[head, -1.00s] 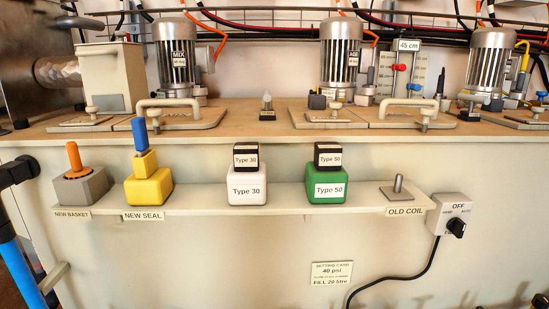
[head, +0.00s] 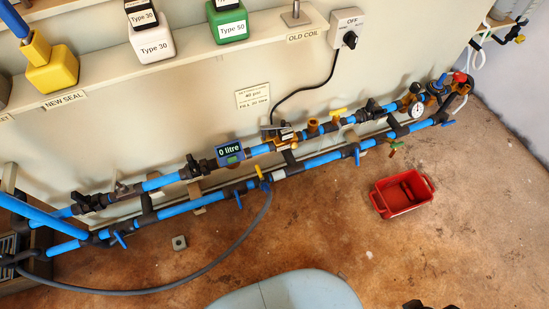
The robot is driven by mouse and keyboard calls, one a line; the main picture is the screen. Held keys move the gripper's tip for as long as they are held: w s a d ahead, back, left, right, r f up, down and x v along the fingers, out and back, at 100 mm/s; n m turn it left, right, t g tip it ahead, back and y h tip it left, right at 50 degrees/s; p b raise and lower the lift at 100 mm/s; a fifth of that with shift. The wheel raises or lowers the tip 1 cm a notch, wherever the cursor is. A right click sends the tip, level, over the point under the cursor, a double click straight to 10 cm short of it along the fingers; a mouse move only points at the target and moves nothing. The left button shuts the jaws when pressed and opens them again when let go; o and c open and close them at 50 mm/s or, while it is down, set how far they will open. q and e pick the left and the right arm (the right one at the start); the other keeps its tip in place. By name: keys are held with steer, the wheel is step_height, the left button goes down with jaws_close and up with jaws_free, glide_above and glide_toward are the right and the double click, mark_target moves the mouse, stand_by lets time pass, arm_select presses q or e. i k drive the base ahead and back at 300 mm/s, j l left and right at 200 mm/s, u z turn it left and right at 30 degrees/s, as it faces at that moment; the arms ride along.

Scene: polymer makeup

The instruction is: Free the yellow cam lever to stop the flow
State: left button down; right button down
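A small yellow lever (head: 262,174) stands on the lower blue pipe (head: 322,160), where the grey hose (head: 235,246) joins it. Another yellow handle (head: 338,112) sits on the upper blue pipe line, right of the brass fittings. I cannot tell from the frames which one is the cam lever. The flow meter (head: 229,153) on the upper line reads 0 litre. My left gripper is not in view. A dark part (head: 430,304) at the bottom edge may be my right gripper; too little shows to tell its state.
A red bin (head: 401,194) stands on the brown floor (head: 335,232) at right. The shelf (head: 190,60) above holds coloured blocks. A switch box (head: 347,28) and round gauge (head: 417,109) are right. Floor before the pipes is mostly clear.

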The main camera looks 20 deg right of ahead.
mark_target(261, 176)
steer(key=k+j, duration=0.2)
steer(key=k, duration=0.25)
steer(key=k+j, duration=0.25)
steer(key=k, duration=0.15)
steer(key=k+j, duration=0.2)
steer(key=k, duration=0.25)
